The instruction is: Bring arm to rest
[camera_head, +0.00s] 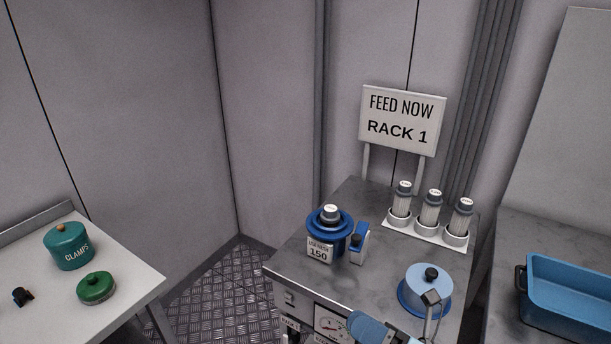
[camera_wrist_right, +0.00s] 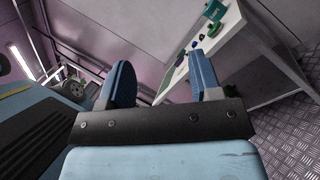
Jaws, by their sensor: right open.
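My right gripper (camera_head: 388,334) shows only in part at the bottom edge of the head view, in front of the grey-topped cabinet (camera_head: 290,262). In the right wrist view its two blue fingers stand wide apart, and the gap between them (camera_wrist_right: 165,80) is empty. The gripper is open and touches nothing that I can see. My left gripper is in neither view.
A white table (camera_head: 130,287) is left, a blue tray (camera_head: 560,318) right.

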